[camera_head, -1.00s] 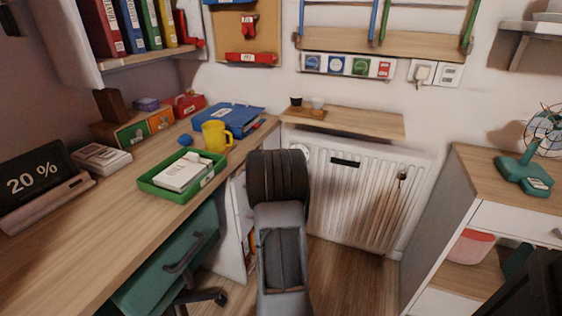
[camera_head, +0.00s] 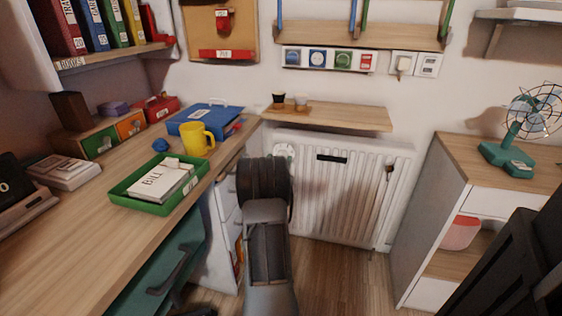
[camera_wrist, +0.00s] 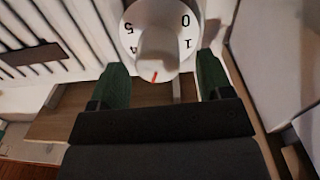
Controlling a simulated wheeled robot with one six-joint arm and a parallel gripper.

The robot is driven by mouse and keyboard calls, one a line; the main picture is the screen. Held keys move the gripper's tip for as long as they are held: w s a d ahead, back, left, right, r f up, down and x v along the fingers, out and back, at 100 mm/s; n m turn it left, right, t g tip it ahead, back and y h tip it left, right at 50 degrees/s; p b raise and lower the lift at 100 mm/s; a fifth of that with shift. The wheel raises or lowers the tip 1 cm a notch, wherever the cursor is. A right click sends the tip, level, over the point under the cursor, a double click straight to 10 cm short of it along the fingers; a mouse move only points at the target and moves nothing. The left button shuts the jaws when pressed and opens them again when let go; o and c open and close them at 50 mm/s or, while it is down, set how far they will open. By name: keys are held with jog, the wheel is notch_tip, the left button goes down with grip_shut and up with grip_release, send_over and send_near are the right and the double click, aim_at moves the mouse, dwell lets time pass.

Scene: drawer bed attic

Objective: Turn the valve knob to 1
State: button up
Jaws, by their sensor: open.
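The white valve knob (camera_wrist: 158,48) is in the wrist view at the top, with a round dial (camera_wrist: 190,8) behind it. The digits 0 and 1 show on its right and 5 and 4 on its left, upside down. A red mark on the knob points down in the picture, away from the 1. My gripper (camera_wrist: 163,72) is open, with one green finger on each side of the knob; I cannot tell whether either touches it. In the head view the dial (camera_head: 284,151) shows at the radiator's upper left; my arm hides the gripper.
The white radiator (camera_head: 335,195) stands against the wall under a wooden shelf (camera_head: 340,117). The desk (camera_head: 75,225) with a green tray (camera_head: 122,198) and yellow mug (camera_head: 197,139) is on the left. A cabinet (camera_head: 455,160) with a fan (camera_head: 525,125) is on the right.

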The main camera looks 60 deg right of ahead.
jog(key=shift+x, duration=1.1)
jog(key=c, duration=0.9)
jog(key=shift+c, duration=0.2)
